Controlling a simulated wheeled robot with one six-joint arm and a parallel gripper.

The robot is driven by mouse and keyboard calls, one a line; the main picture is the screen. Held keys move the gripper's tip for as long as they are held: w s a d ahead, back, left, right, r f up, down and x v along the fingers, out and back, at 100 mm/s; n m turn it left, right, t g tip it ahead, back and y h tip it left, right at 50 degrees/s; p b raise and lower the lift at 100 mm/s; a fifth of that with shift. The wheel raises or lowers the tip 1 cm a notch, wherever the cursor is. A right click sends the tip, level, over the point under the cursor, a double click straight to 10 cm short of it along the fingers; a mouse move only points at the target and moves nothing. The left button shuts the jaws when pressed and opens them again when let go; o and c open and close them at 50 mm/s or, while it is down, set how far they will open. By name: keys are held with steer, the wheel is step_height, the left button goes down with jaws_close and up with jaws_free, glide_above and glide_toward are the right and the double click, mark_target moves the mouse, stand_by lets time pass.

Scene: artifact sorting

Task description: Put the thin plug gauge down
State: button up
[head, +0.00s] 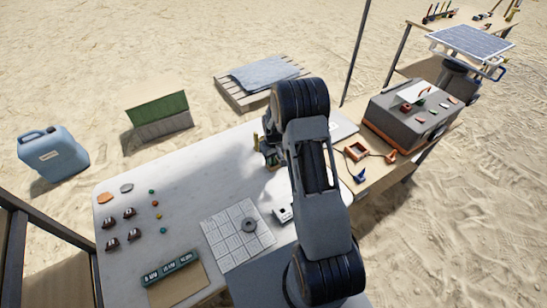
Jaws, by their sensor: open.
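My gripper (268,156) is over the back edge of the white table, pointing down and partly hidden behind my own arm. It is open. Small brass-coloured and greenish parts show at its fingers, too small to identify. I cannot make out the thin plug gauge for certain. A dark green block with white size labels (172,267) lies on a brown mat at the table's front. A grey ring (249,226) lies on a pale gridded plate (222,233), far in front of my gripper.
The white table (190,180) has a clear middle. Several brown-and-white pieces (110,223) and small coloured balls (152,191) lie at its left. A small white device (283,214) is beside my arm. A dark grey case (400,125) and orange parts (355,152) stand to the right.

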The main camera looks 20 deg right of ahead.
steer(key=shift+r, duration=0.15)
step_height(320, 180, up, 11)
steer(key=s+a+r+t, duration=0.2)
steer(key=s+a+r, duration=0.4)
steer(key=r, duration=0.5)
steer(key=s+a+r+t, duration=0.1)
steer(key=s+a+r, duration=0.1)
steer(key=s, duration=0.6)
steer(key=s+a+r+m+t, duration=0.1)
steer(key=s+a+r, duration=0.1)
steer(key=s, duration=0.6)
steer(key=shift+a+b, duration=0.3)
steer(key=shift+a, duration=0.05)
steer(key=shift+d+r, duration=0.1)
